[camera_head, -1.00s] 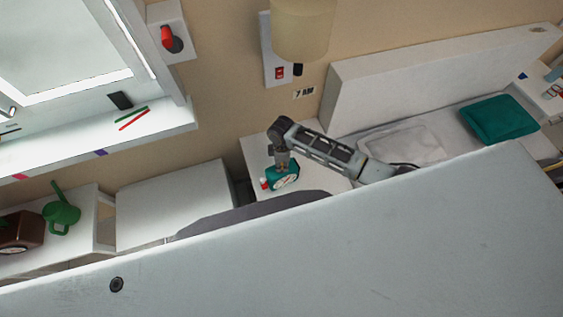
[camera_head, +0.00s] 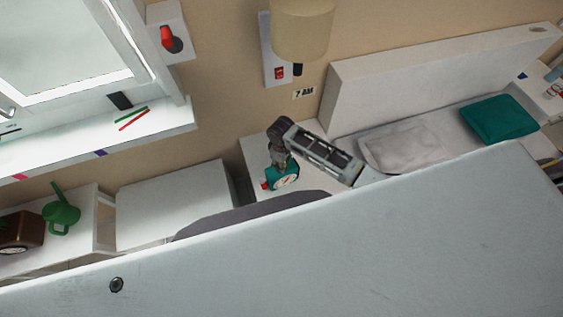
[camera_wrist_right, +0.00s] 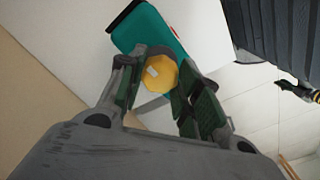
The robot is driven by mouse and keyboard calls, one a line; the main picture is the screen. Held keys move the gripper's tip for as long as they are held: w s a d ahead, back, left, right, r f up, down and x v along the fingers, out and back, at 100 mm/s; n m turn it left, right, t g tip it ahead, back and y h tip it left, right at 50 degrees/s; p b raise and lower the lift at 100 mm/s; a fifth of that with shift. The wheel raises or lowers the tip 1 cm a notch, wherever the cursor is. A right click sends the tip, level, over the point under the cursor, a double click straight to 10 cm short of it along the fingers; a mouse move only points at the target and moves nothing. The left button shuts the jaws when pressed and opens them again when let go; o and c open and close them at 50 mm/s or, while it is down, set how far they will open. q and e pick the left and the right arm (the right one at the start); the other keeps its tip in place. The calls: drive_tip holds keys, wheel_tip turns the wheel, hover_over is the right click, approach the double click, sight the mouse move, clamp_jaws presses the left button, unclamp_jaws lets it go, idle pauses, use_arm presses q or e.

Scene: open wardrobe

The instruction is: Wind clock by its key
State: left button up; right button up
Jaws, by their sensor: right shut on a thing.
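The teal clock (camera_head: 287,178) stands on the white bedside table, its pale dial partly showing in the head view. My right gripper (camera_head: 277,166) reaches down over it from behind and hides part of it. In the right wrist view the clock (camera_wrist_right: 143,28) lies beyond the fingertips. A yellow many-sided key (camera_wrist_right: 160,73) with a small white mark sits between the fingers of my right gripper (camera_wrist_right: 157,84), which is shut on it.
A small red item (camera_head: 265,185) is beside the clock on the left. A lamp (camera_head: 302,28) hangs above on the wall, near a "7 AM" label (camera_head: 304,92). The bed (camera_head: 405,145) is on the right. A large pale panel (camera_head: 330,245) crosses the foreground.

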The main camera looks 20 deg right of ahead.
drive_tip(key=o, duration=1)
drive_tip(key=shift+o, duration=0.2)
drive_tip(key=shift+r, duration=0.1)
wheel_tip(320, 180, up, 12)
idle(0.4)
